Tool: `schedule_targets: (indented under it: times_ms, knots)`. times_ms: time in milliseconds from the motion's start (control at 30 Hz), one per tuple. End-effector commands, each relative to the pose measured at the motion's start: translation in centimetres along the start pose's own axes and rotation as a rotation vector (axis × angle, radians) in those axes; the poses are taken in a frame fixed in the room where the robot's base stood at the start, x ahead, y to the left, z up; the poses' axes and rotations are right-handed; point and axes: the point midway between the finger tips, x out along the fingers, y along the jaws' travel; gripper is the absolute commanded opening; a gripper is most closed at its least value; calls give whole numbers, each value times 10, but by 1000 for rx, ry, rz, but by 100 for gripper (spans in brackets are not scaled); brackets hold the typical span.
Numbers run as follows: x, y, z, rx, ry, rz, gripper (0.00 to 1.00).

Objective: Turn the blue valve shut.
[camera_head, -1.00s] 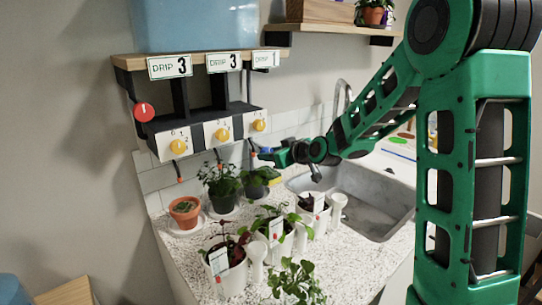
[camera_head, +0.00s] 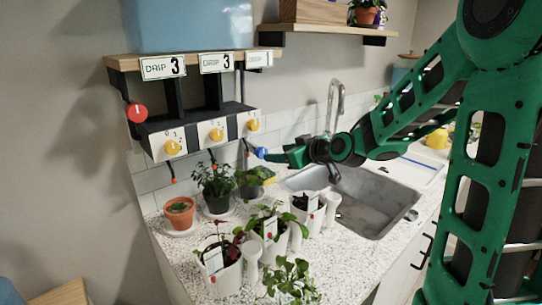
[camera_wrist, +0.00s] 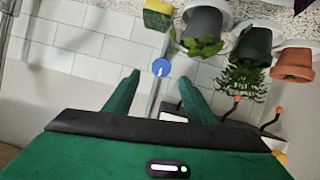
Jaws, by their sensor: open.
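The blue valve (camera_wrist: 161,67) shows in the wrist view as a small round knob with a light mark on its face, against the white tiled wall. In the head view it is a small blue spot (camera_head: 261,153) at the tip of my gripper (camera_head: 276,156). In the wrist view my gripper (camera_wrist: 157,77) is open, its two green fingers on either side of the knob, which sits around and slightly beyond the fingertips. I cannot tell whether they touch it. The pipe behind the valve is partly hidden.
Yellow dials (camera_head: 173,147) on a control box sit left of the valve, with a red knob (camera_head: 137,112) beyond. Potted plants (camera_head: 215,182) crowd the speckled counter below. A sponge (camera_wrist: 157,14) lies close by. The sink (camera_head: 365,200) and faucet (camera_head: 334,100) are to the right.

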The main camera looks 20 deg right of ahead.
Motion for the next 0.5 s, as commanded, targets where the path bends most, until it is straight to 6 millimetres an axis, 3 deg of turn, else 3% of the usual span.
schedule_targets:
  times_ms: [200,500]
  knots:
    - [-18,0,0,-1,0,1,50]
    - [-20,0,0,0,0,0,50]
